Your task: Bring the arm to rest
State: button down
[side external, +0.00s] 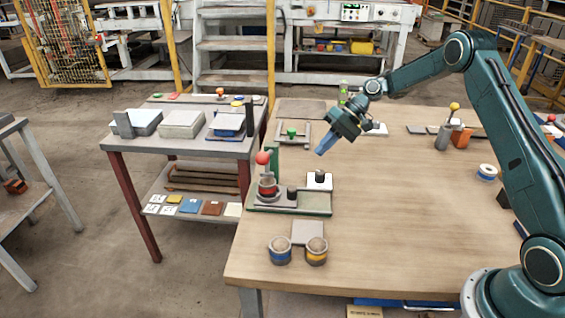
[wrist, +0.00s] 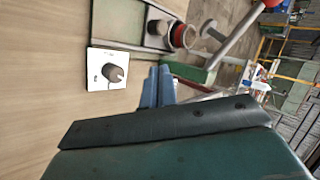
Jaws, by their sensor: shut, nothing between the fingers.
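My gripper (side external: 322,150) is shut and empty, with its blue fingers pointing down and to the left in the side view. It hangs in the air above the wooden table (side external: 400,210), apart from everything on it. In the wrist view the two blue fingers of my gripper (wrist: 158,85) lie side by side, touching. A white plate with a dark knob (side external: 320,178) is below the gripper and also shows in the wrist view (wrist: 113,73).
A green-based fixture with a red ball-topped lever (side external: 263,158) stands just left of my gripper. Two round cups, blue-banded (side external: 280,252) and yellow-banded (side external: 316,252), stand near the front edge. The table's middle is clear.

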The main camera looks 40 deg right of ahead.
jog(key=s+a+r+n+t+h, duration=0.15)
jog(key=s+a+r, duration=0.25)
jog(key=s+r, duration=0.4)
jog(key=s+a+r+n+h, duration=0.1)
jog(key=s+a+r+h, duration=0.3)
jog(key=r, duration=0.6)
jog(key=s+d+r+t+h, duration=0.1)
jog(key=s+h, duration=0.2)
jog(key=s, duration=2.1)
jog(key=shift+r+t, duration=0.15)
jog(key=shift+t, duration=0.2)
